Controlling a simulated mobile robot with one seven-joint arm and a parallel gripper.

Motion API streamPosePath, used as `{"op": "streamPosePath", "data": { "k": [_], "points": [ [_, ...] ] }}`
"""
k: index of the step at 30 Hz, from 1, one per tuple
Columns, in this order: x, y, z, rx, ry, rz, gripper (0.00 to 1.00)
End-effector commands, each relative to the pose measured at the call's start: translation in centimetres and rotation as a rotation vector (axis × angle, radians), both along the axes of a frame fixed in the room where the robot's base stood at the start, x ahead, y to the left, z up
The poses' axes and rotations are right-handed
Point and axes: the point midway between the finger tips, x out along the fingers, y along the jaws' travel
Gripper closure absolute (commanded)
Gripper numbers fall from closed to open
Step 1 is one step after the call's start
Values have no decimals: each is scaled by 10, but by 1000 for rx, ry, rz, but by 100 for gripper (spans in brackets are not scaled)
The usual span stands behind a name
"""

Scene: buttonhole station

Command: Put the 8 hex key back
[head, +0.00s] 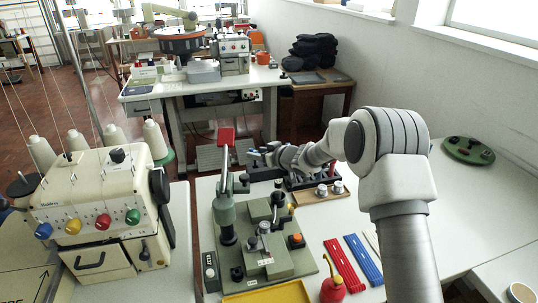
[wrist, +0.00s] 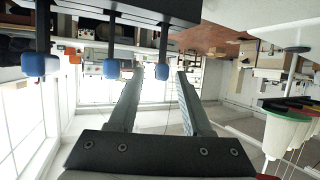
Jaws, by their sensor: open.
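My gripper (wrist: 159,76) is open, its two grey fingers apart with nothing held between them. No size marking is readable, so I cannot tell which is the 8 hex key.
A green machine (head: 262,250) with a red-topped lever (head: 226,137) stands left of my arm. A wooden tray with small silver parts (head: 322,190), red strips (head: 344,268), blue strips (head: 363,258) and a red oil bottle (head: 332,289) lie nearby. The table's right side is mostly clear.

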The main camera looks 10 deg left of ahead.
Motion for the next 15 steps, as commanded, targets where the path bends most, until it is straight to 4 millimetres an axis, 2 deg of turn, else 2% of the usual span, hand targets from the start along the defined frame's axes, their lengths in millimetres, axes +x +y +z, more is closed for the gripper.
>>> {"op": "streamPosePath", "data": {
  "k": [3, 9, 15],
  "points": [
    [-13, -16, 10, 0, 0, -1, 51],
    [-32, -36, 21, 0, 0, -1, 51],
    [-40, -45, 25, 1, 0, 0, 51]
  ]
}}
